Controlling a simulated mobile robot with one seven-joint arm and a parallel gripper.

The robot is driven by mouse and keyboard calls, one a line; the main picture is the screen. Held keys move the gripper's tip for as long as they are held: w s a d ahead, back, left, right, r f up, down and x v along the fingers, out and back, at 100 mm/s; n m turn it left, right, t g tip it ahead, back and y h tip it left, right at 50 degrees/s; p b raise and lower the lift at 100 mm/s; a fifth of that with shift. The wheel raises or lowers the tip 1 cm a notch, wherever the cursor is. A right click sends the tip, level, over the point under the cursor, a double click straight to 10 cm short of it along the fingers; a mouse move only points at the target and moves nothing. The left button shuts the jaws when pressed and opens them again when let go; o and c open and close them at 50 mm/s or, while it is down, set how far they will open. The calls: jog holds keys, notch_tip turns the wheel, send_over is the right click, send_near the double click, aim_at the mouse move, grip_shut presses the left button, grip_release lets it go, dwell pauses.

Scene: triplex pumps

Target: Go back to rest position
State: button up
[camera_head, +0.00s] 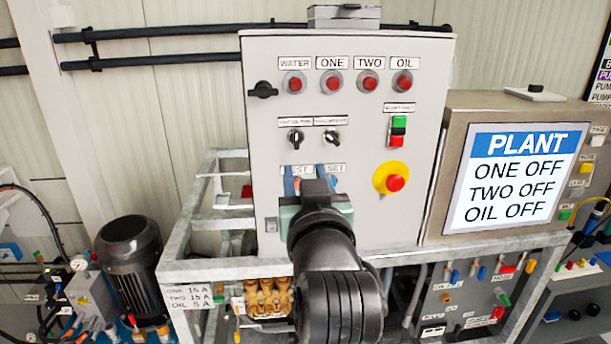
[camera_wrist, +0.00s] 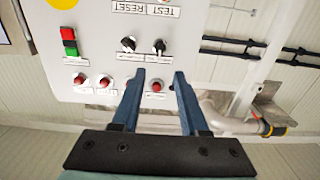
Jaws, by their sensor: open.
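My gripper (camera_head: 311,182) is in front of the lower middle of the grey control panel (camera_head: 270,120) in the head view. Its two blue fingers stand apart with nothing between them. In the wrist view, my gripper (camera_wrist: 158,76) also shows open, and the panel appears upside down. The fingertips overlap the panel near a red button and below two black rotary knobs in that picture. I cannot tell whether they touch the panel. My black arm hides part of the panel's lower edge and the frame below it.
The panel has red buttons (camera_head: 332,82), rotary knobs (camera_head: 296,137) and a red emergency stop on yellow (camera_head: 395,183). A PLANT screen (camera_head: 515,175) reading ONE OFF, TWO OFF, OIL OFF stands right. A black motor (camera_head: 130,262) and metal frame rails (camera_head: 190,235) stand lower left.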

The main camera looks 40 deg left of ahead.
jog(key=shift+w+a+f, duration=0.1)
jog(key=shift+w+a, duration=0.05)
jog(key=shift+a, duration=0.05)
jog(key=w+d+r+m+t+h, duration=0.1)
jog(key=d+r+m+t+h, duration=0.2)
jog(key=d+r+t, duration=0.7)
jog(key=s+d+r+m+t+h, duration=0.2)
jog(key=s+d+r+h, duration=0.1)
jog(key=d, duration=0.4)
jog(key=s+d+r+m+t+h, duration=0.1)
jog(key=s+d+r+m+h, duration=0.1)
jog(key=d+r, duration=0.4)
jog(key=s+d+r+m+t+h, duration=0.2)
jog(key=d+r+h, duration=0.3)
jog(key=d, duration=0.4)
jog(key=shift+s+d+m+t+h, duration=0.15)
jog(key=shift+s+m+t+h, duration=0.2)
jog(key=shift+s, duration=0.55)
